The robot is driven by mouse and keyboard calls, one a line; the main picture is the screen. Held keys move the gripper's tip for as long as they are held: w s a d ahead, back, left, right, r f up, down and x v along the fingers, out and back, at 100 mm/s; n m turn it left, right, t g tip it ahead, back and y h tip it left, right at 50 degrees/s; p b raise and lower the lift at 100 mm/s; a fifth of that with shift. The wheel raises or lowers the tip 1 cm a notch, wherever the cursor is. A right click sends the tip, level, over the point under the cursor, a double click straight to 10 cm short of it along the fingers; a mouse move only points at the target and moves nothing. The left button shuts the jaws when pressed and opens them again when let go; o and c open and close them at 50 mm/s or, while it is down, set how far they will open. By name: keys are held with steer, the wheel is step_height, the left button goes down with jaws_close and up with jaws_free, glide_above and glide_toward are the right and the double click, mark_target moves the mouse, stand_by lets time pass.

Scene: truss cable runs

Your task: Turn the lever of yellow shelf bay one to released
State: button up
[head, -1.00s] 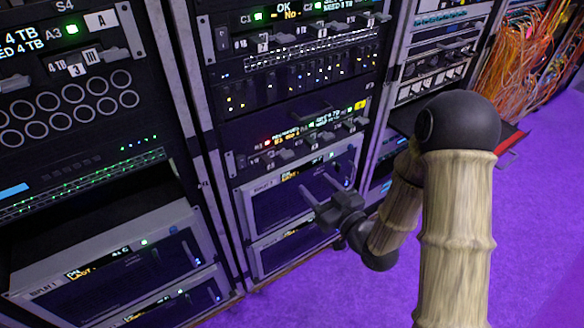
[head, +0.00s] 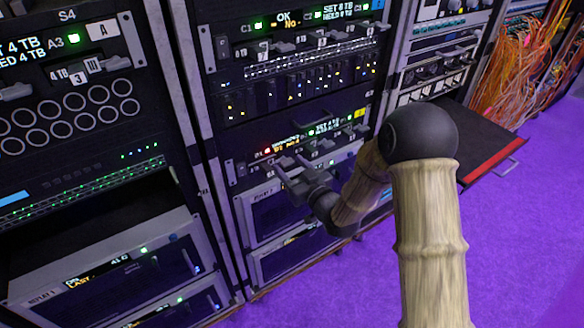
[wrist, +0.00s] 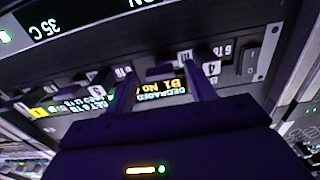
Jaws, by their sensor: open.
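The shelf with the yellow tag (head: 360,112) is low in the middle rack. Its small display (head: 286,142) shows a red light. A row of grey levers runs below it. The wrist view shows the shelf upside down, with the display text "DEGRADED B1 NO" (wrist: 160,92) partly hidden by my gripper. My gripper (head: 287,164) is open at the left end of the lever row. In the wrist view, my gripper (wrist: 160,78) has its two fingers apart, with a dark lever (wrist: 160,70) close to the gap. I cannot tell whether they touch it or how far it is turned.
Another shelf with levers (head: 320,40) is higher in the same rack. Replay units (head: 270,215) sit below. A red-edged dark drawer (head: 490,157) sticks out at right, near orange cables (head: 520,60). The purple floor (head: 520,250) is clear.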

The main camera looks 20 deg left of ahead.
steer(key=c, duration=1)
steer(key=shift+m, duration=0.3)
steer(key=shift+m+p, duration=1.9)
steer(key=shift+m, duration=6.9)
steer(key=o, duration=1)
